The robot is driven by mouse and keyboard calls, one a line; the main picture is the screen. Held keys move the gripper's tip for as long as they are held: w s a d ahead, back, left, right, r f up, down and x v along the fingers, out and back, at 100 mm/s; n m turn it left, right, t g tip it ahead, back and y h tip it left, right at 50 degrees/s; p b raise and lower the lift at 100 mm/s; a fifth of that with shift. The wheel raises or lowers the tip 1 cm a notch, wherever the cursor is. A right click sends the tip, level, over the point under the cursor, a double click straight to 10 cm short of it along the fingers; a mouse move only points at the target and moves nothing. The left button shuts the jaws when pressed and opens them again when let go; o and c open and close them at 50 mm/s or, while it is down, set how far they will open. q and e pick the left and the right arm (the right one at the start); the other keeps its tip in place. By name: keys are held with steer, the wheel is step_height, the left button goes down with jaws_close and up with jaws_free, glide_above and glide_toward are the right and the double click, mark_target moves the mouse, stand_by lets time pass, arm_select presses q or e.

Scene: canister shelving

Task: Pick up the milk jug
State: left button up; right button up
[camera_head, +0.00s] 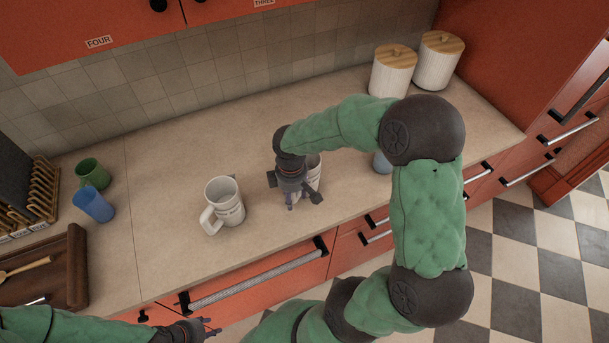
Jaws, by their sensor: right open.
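A white jug or mug (229,209) with dark lettering and a handle at its lower left stands upright on the counter. A second white vessel (316,166) stands to its right, mostly hidden behind my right gripper. I cannot tell for sure which of the two is the milk jug. My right gripper (302,202) is open and points down right at the second white vessel. Whether it touches the vessel or has it between the fingers is hidden. My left gripper (212,326) is low in front of the counter's front edge, its fingertips apart and empty.
Green cup (91,173) and blue cup (94,204) stand at the left, near a wooden rack (42,188) and brown tray (75,264). Another blue cup (381,163) is partly behind my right arm. Two lidded canisters (392,74) (437,62) stand at the back right.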

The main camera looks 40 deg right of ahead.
steer(key=shift+f, duration=0.35)
steer(key=shift+c, duration=0.3)
jaws_close()
steer(key=shift+r, duration=0.2)
